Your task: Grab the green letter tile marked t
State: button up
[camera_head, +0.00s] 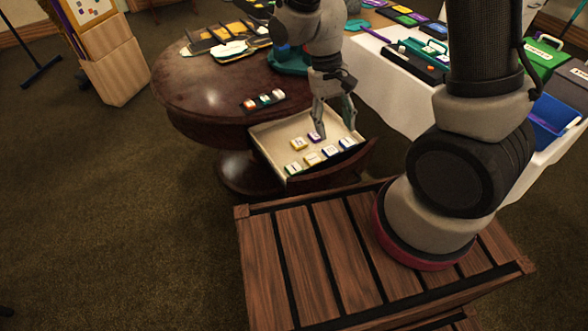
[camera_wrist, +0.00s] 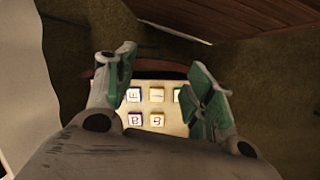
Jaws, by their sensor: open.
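A green tile (camera_head: 293,170) lies at the left end of the front row in the open drawer. It also shows in the wrist view (camera_wrist: 178,94), partly covered by the right finger; its letter is not readable. My gripper (camera_head: 337,128) is open and points down over the drawer, to the right of and behind the green tile. In the wrist view my gripper (camera_wrist: 162,72) has its fingers spread, with nothing between them. A yellow tile (camera_head: 312,158) and a purple tile (camera_head: 329,152) lie beside the green one in the row.
The drawer (camera_head: 268,136) has raised walls and also holds a blue tile (camera_head: 347,143), a back yellow tile (camera_head: 299,143) and a back purple tile (camera_head: 315,136). The round table (camera_head: 195,88) bears a dark strip of blocks (camera_head: 263,99). A slatted crate (camera_head: 300,240) stands in front.

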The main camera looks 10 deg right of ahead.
aim_at(294, 167)
jog(key=a+f+m, duration=0.1)
jog(key=f+m, duration=0.1)
jog(key=f, duration=0.2)
jog(key=w+a+f+m, duration=0.1)
jog(key=a+f+m, duration=0.1)
jog(key=f, duration=0.3)
jog(key=a+f+m, duration=0.1)
jog(key=f+m, duration=0.1)
jog(key=f, duration=0.3)
jog(key=shift+w+a, duration=0.35)
jog(key=shift+a, duration=0.05)
jog(key=w+a+m+t, duration=0.1)
jog(key=w+m, duration=0.1)
jog(key=w+a+f+m+t+y, duration=0.1)
jog(key=m, duration=0.1)
jog(key=w+a+m, duration=0.1)
jog(key=w+m, duration=0.1)
jog(key=m, duration=0.1)
jog(key=shift+w+a+f+t, duration=0.2)
jog(key=shift+w+a+t, duration=0.1)
jog(key=shift+w+t, duration=0.1)
jog(key=shift+w+a+m+y, duration=0.1)
jog(key=shift+m+y, duration=0.2)
jog(key=shift+m, duration=0.3)
jog(key=shift+f, duration=0.2)
jog(key=f, duration=0.7)
jog(key=shift+d+f, duration=0.2)
jog(key=shift+c, duration=0.4)
jog(key=c, duration=0.5)
